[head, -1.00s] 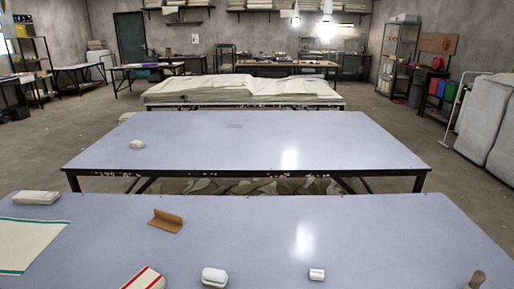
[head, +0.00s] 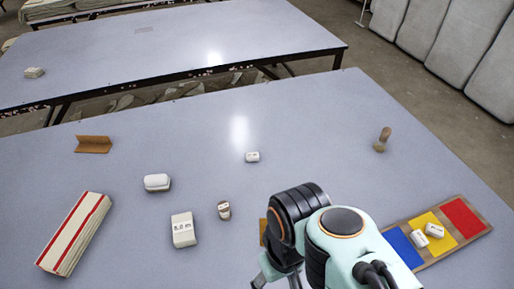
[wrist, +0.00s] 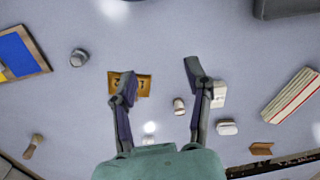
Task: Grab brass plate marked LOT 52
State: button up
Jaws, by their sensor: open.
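A brass-coloured plate with dark numerals lies flat on the grey-blue table (head: 330,120). It shows best in the wrist view (wrist: 145,87), left of centre. One finger covers its middle, so I cannot read the full marking. In the head view only a sliver of the plate (head: 263,231) shows beside my arm. My gripper (wrist: 158,76) is open and empty, with its left finger over the plate and its right finger beyond the plate's right edge, near a white block. In the head view my gripper's fingers (head: 276,281) are partly cut off at the bottom edge.
A white block (head: 183,232), a small cylinder (head: 224,210) and a white rounded block (head: 157,182) stand nearby. A folded striped cloth (head: 75,235) lies left. A board with blue, yellow and red panels (head: 398,247) lies right. A wooden stamp-like piece (head: 383,140) stands behind.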

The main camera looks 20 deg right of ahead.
jog(key=m, duration=0.2)
jog(key=m+t+h, duration=0.1)
jog(key=m+t, duration=0.3)
jog(key=m, duration=1.3)
send_over(263, 222)
jog(key=s, duration=0.1)
notch_tip(263, 222, down, 2)
jog(key=d+f+m+g, duration=0.1)
jog(key=f, duration=0.4)
jog(key=d+f+m+g, duration=0.1)
jog(key=d+f, duration=0.1)
jog(key=f, duration=0.4)
jog(key=d+f+m+g, duration=0.1)
jog(key=d+f, duration=0.1)
jog(key=f, duration=0.3)
jog(key=shift+s+d+f+m+g, duration=0.1)
jog(key=shift+s+f+m+g, duration=0.2)
jog(key=shift+g, duration=0.1)
notch_tip(263, 222, down, 5)
jog(key=shift+r, duration=0.15)
jog(key=shift+w+f, duration=0.1)
jog(key=shift+f, duration=0.55)
